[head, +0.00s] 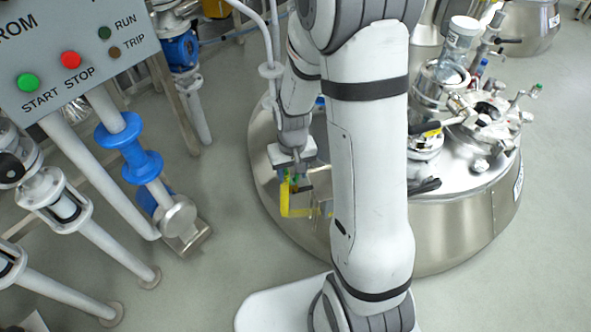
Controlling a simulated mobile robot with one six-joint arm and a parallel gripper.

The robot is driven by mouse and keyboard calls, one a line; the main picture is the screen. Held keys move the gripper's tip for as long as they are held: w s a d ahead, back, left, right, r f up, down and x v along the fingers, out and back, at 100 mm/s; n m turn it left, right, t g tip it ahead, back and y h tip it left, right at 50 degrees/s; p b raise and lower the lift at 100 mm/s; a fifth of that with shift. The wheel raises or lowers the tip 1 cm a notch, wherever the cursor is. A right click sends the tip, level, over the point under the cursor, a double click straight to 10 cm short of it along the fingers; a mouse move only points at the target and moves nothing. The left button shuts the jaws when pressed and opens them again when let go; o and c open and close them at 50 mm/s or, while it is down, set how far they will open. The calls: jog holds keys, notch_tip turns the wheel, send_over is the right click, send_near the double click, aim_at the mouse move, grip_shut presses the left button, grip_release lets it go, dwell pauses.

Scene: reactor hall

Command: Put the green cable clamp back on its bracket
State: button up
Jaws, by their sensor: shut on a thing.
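My gripper (296,179) points down in front of the left side of the steel vessel. It is shut on a small green thing (286,175), which I take for the green cable clamp. Only a little green shows at the fingers, so its shape and tilt are hard to tell. A yellow angled piece (284,201) is right below the fingers, at the vessel's side. It may be the bracket, but I cannot tell. I also cannot tell whether the clamp touches it. My arm hides the area to the right.
The round steel vessel (465,228) carries crowded fittings on its lid (480,115). A grey panel with START and STOP buttons (75,45) hangs at upper left. Pipes with a blue valve (128,147) stand at left. The floor (205,265) between is clear.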

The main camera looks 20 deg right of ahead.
jog(key=shift+f, duration=0.2)
jog(key=o, duration=0.8)
jog(key=shift+o, duration=0.2)
jog(key=shift+r, duration=0.1)
notch_tip(320, 180, up, 8)
jog(key=shift+f+p, duration=0.2)
jog(key=shift+p, duration=0.9)
jog(key=shift+r, duration=0.1)
jog(key=s+r+t+p, duration=0.1)
jog(key=s+r+p, duration=0.3)
jog(key=r, duration=0.7)
jog(key=s+r+p, duration=0.5)
jog(key=r+p, duration=0.4)
jog(key=r, duration=0.3)
jog(key=s+d+r+t+p, duration=0.1)
jog(key=s+r+p, duration=0.4)
jog(key=r, duration=0.6)
jog(key=shift+r+t+p, duration=0.3)
jog(key=shift+r+p, duration=0.05)
jog(key=shift+p, duration=0.55)
